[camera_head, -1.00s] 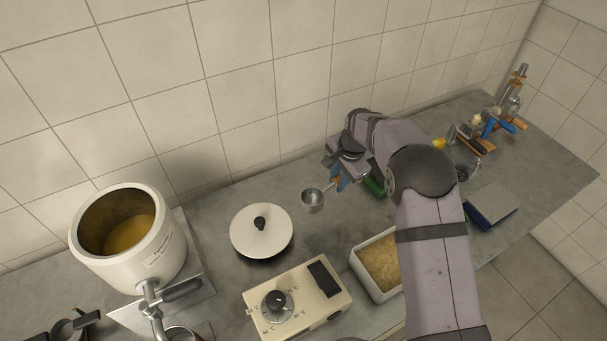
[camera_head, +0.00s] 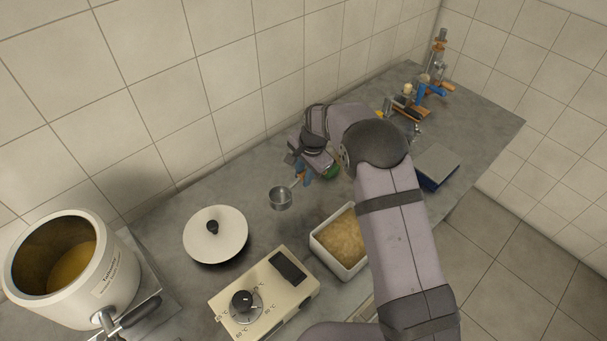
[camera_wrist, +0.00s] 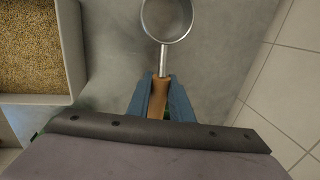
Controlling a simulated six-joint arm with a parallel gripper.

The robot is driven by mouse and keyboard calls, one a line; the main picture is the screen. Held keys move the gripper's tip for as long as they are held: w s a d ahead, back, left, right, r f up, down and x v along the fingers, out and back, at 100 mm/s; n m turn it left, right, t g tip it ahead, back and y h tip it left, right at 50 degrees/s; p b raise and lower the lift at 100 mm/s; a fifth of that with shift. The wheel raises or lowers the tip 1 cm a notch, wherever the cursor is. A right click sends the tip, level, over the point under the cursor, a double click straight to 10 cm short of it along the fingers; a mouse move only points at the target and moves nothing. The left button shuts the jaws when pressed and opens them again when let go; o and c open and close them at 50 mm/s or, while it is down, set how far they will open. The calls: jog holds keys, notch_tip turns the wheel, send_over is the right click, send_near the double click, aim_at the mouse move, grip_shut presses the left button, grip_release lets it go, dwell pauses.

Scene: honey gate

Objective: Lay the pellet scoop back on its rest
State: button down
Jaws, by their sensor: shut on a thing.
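The pellet scoop (camera_head: 280,199) has a round metal cup and a short handle. In the wrist view its empty cup (camera_wrist: 167,17) is at the top, and its wooden grip (camera_wrist: 158,98) lies between the blue fingers. My gripper (camera_head: 306,176) is shut on this handle, with the cup pointing out ahead of the fingers. The scoop is over the grey counter; I cannot tell its exact height. A green thing (camera_head: 331,172) shows just behind my gripper, mostly hidden by my arm. I cannot make out whether it is the scoop's rest.
A white lid (camera_head: 215,234), a dial control box (camera_head: 264,296) and a honey tank (camera_head: 72,265) are to the left. A blue-grey box (camera_head: 437,166) and several tools (camera_head: 412,105) are at right. The tiled wall runs behind.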

jog(key=shift+f+b, duration=1.7)
jog(key=shift+f, duration=1.15)
jog(key=shift+f+b, duration=0.65)
jog(key=shift+f, duration=0.35)
jog(key=c, duration=1.5)
grip_release()
jog(key=shift+s+d+r+p, duration=0.2)
jog(key=shift+r+p, duration=0.75)
jog(key=shift+r, duration=0.35)
jog(key=shift+s+d+r+p, duration=0.15)
jog(key=shift+s+r+p, duration=0.05)
jog(key=shift+r+p, duration=0.95)
jog(key=shift+s+d+r+p, duration=0.2)
jog(key=shift+r+p, duration=0.6)
jog(key=shift+r, duration=0.65)
